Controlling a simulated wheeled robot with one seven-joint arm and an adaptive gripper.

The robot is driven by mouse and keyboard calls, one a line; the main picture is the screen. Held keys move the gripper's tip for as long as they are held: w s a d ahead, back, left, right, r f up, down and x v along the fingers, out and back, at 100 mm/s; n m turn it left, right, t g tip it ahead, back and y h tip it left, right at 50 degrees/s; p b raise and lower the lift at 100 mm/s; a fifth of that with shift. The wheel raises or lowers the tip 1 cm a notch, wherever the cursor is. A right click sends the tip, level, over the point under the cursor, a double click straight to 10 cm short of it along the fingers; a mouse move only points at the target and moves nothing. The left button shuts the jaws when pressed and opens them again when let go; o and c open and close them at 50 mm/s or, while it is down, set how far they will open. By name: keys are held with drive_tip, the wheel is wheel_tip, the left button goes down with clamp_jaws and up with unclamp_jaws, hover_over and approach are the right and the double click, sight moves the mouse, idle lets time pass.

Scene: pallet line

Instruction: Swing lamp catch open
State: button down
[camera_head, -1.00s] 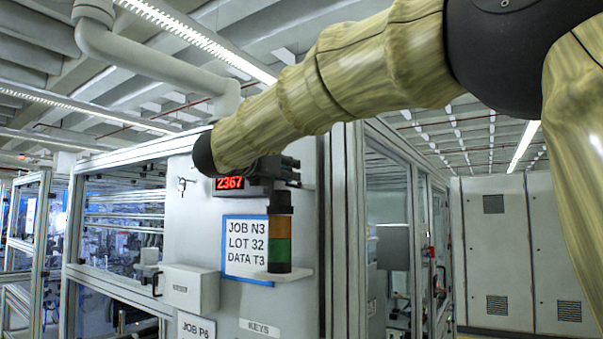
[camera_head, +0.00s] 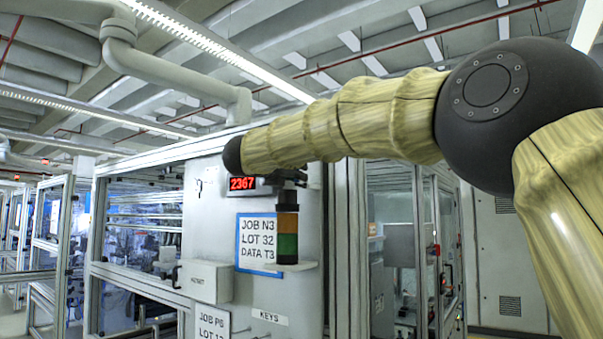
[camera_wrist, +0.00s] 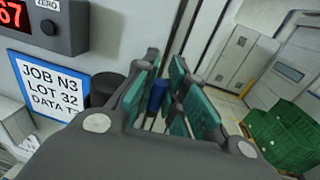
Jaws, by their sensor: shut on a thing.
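The lamp (camera_head: 287,231) is an upright stack with amber and green bands and a dark top, standing on a small white shelf. My gripper (camera_head: 290,174) is at the lamp's top in the head view, partly hidden by my arm. In the wrist view my gripper (camera_wrist: 164,82) has its teal pads around a small blue upright piece (camera_wrist: 157,96), and it is shut on that piece. This may be the lamp catch; its lower end is hidden. The lamp's dark top (camera_wrist: 106,89) shows just left of the fingers.
A red display (camera_head: 243,183) and a blue-framed job sign (camera_head: 239,243) are on the panel beside the lamp. A grey box (camera_head: 205,281) juts out lower left. Glazed frames stand at right. Green crates (camera_wrist: 280,140) lie beyond in the wrist view.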

drive_tip(key=c, duration=1.5)
unclamp_jaws()
drive_tip(key=shift+s+d, duration=0.1)
drive_tip(key=shift+d, duration=0.05)
drive_tip(key=shift+o, duration=0.2)
drive_tip(key=shift+s+a, duration=0.15)
drive_tip(key=shift+a, duration=0.15)
drive_tip(key=v, duration=1.1)
drive_tip(key=shift+s, duration=0.2)
